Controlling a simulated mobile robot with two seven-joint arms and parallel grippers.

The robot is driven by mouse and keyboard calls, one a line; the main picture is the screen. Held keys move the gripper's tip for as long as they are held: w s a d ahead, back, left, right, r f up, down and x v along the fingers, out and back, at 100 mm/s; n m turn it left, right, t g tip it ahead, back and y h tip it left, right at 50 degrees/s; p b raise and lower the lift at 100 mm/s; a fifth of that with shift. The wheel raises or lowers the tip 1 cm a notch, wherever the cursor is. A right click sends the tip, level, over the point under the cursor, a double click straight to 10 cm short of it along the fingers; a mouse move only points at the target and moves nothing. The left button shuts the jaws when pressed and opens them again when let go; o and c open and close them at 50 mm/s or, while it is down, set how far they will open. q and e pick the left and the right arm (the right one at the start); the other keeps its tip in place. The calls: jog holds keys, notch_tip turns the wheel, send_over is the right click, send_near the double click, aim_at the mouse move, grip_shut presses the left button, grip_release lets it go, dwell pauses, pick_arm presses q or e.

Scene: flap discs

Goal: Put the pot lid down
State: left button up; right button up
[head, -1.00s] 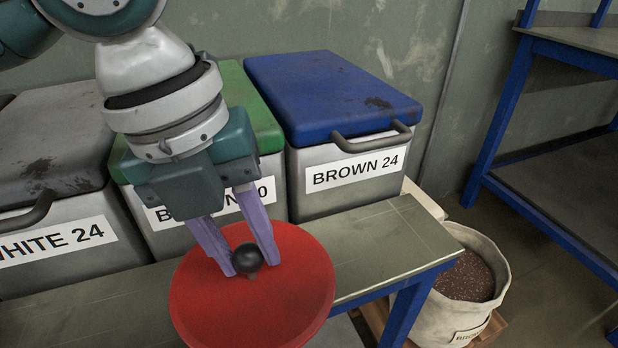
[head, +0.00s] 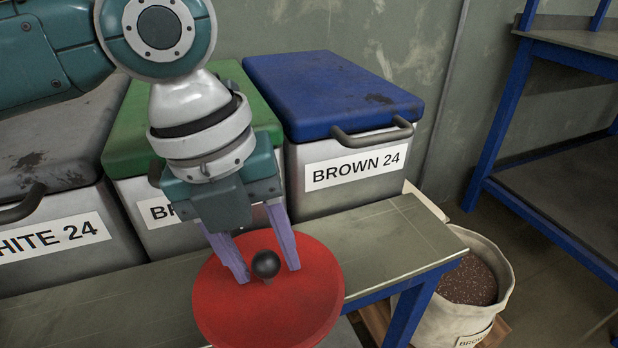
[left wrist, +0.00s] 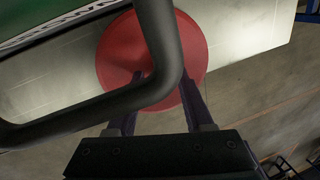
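The pot lid is a red disc (head: 225,315) with a round black knob (head: 266,264) on top. In the head view it is at the bench's front edge, in front of the bins. It looks close to flat; whether its underside touches the bench is hidden. My left gripper (head: 268,272) points down with its two purple fingers on either side of the knob. A gap shows between each finger and the knob, so it is open. The left wrist view shows the lid (left wrist: 115,55) past the fingers (left wrist: 162,82); a dark bar hides the knob. My right gripper is not in view.
A bench (head: 395,245) runs along the wall, bare to the right of the lid. Behind the lid stand a grey-lidded bin (head: 50,145), a green-lidded bin (head: 125,130) and a blue-lidded bin (head: 330,95) with front handles.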

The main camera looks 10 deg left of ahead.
pick_arm(q)
jog(key=shift+o, duration=0.9)
notch_tip(320, 180, up, 12)
jog(key=a+p, duration=0.2)
jog(key=p, duration=0.2)
jog(key=s+d+f+n+t+h, duration=0.2)
jog(key=s+d+f+n, duration=0.45)
jog(key=n, duration=0.55)
jog(key=s+a+f+n+y, duration=0.3)
jog(key=s+a+n, duration=0.7)
jog(key=n, duration=0.7)
jog(key=shift+a+f+t+y, duration=0.4)
jog(key=shift+a+f, duration=0.15)
jog(key=shift+a, duration=0.65)
